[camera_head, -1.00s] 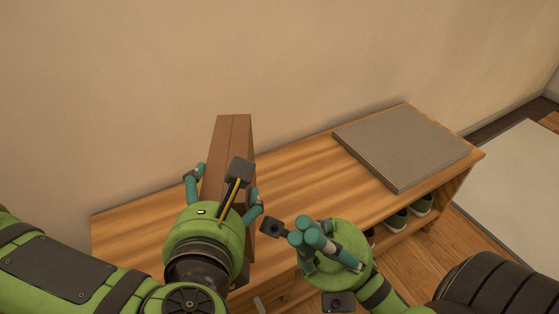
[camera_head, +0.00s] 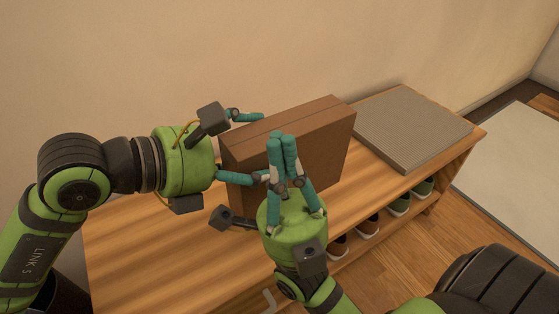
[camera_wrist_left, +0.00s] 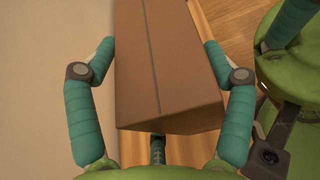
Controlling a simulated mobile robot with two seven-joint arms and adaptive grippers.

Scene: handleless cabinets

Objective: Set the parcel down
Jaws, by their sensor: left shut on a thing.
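The parcel, a brown cardboard box (camera_head: 318,125), is held on its edge over the wooden bench (camera_head: 150,240). My left gripper (camera_head: 250,147) is shut on the parcel's left end, a finger on each broad side. In the left wrist view the parcel (camera_wrist_left: 160,65) fills the space between the fingers (camera_wrist_left: 158,50). My right gripper (camera_head: 282,138) is in front of the parcel with its fingertips close together, and looks empty. It hides part of the parcel's front and lower edge, so I cannot tell whether the parcel touches the bench.
A grey ribbed mat (camera_head: 412,128) lies on the bench's right end. Shoes (camera_head: 398,204) stand on the shelf below. The wall (camera_head: 230,50) is close behind the bench. The bench top at left is bare. A pale rug (camera_head: 520,165) lies on the floor at right.

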